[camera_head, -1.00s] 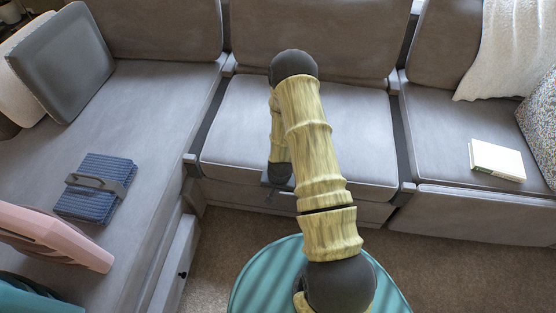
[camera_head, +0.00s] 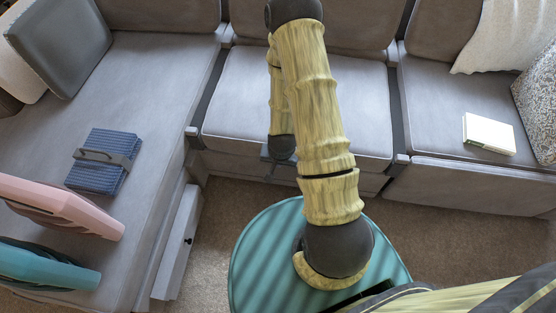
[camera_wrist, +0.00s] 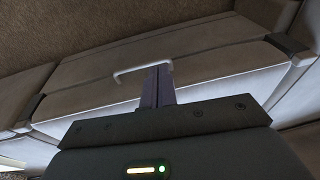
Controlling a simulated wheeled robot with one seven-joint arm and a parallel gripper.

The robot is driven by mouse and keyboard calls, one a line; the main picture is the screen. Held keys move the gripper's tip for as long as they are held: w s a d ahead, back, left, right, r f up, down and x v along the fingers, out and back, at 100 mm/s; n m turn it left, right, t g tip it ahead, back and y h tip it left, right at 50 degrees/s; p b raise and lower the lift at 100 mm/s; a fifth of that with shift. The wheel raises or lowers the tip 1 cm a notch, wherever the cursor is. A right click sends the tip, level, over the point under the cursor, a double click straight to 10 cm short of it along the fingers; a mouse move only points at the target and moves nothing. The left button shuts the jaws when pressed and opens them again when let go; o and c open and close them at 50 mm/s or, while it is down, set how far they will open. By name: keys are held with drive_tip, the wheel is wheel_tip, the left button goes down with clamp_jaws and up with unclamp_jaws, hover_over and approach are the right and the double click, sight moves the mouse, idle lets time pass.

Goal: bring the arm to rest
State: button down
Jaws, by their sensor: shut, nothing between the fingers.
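My arm reaches from the lower middle of the head view over the round teal top toward the middle sofa seat. My gripper (camera_head: 277,168) hangs past the dark wrist, in front of the sofa's front edge, and is partly hidden by the arm. In the wrist view its two fingers (camera_wrist: 158,86) are together, with nothing held. They point toward the sofa front, where a pale bar handle (camera_wrist: 142,70) shows behind them. I cannot tell how far the fingertips are from it.
A grey sofa (camera_head: 235,115) wraps the back and left. A round teal top (camera_head: 260,260) stands below my arm. Brown carpet (camera_head: 420,235) is clear at right.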

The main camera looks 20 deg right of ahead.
idle(0.4)
drive_tip(key=s+a+r+n+p, duration=0.1)
drive_tip(key=r+p, duration=1.2)
drive_tip(key=r, duration=1.4)
drive_tip(key=s+a+r+n+p, duration=0.2)
drive_tip(key=r+p, duration=1.1)
drive_tip(key=r, duration=1.4)
drive_tip(key=s+n, duration=0.2)
drive_tip(key=n, duration=0.1)
drive_tip(key=shift+s, duration=0.2)
drive_tip(key=shift+w, duration=0.1)
